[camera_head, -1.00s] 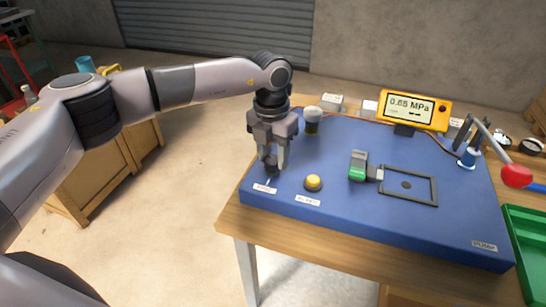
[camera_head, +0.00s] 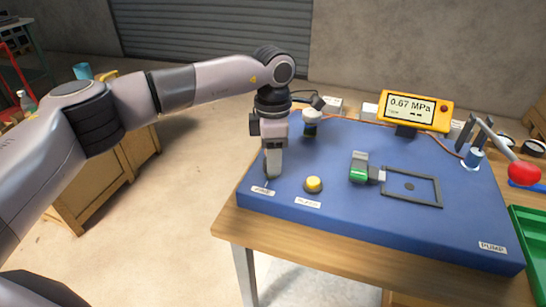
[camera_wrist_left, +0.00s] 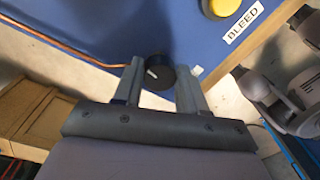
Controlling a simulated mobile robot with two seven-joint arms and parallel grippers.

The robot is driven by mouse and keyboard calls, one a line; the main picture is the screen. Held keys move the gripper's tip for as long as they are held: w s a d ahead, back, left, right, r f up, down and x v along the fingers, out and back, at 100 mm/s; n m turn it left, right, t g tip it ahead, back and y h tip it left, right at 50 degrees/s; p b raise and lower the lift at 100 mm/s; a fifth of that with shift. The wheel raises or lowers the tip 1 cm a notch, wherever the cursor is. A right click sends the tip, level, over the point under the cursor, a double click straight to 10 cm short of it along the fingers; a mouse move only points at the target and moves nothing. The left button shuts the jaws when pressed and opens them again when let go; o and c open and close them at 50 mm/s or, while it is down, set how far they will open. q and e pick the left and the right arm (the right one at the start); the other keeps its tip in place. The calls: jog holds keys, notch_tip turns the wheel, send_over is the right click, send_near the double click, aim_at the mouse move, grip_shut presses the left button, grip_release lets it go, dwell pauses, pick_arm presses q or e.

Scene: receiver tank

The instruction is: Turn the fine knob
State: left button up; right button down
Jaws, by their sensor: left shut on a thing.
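The fine knob (camera_wrist_left: 158,72) is a small black round knob with a white pointer line, seen in the left wrist view on the blue panel (camera_head: 330,205). My left gripper (camera_wrist_left: 160,80) is shut on the knob, with one finger on each side of it. In the head view my left gripper (camera_head: 272,172) points straight down at the panel's left front corner, and its fingers hide most of the knob. The yellow gauge (camera_head: 414,110) reads 0.67 MPa.
A yellow bleed button (camera_head: 313,184) sits just right of my left gripper. A green-handled part (camera_head: 359,168) and a dark rectangular frame (camera_head: 411,186) lie further right. A red-knobbed pump lever (camera_head: 524,173) and a green tray (camera_head: 530,240) are at the far right.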

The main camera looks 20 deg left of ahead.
pick_arm(q)
jog(key=m, duration=0.4)
jog(key=shift+m+b, duration=0.3)
jog(key=shift+b, duration=0.05)
jog(key=m, duration=0.5)
jog(key=shift+s+r+b, duration=0.1)
jog(key=shift+s+b, duration=0.05)
jog(key=shift+b, duration=0.15)
jog(key=m, duration=0.5)
jog(key=shift+m+y, duration=0.3)
jog(key=shift+m, duration=0.1)
jog(key=m, duration=0.5)
jog(key=shift+s+a+b, duration=0.1)
jog(key=shift+a+b, duration=0.05)
jog(key=shift+b, duration=0.15)
jog(key=shift+m, duration=0.3)
jog(key=o, duration=1)
jog(key=shift+o, duration=0.2)
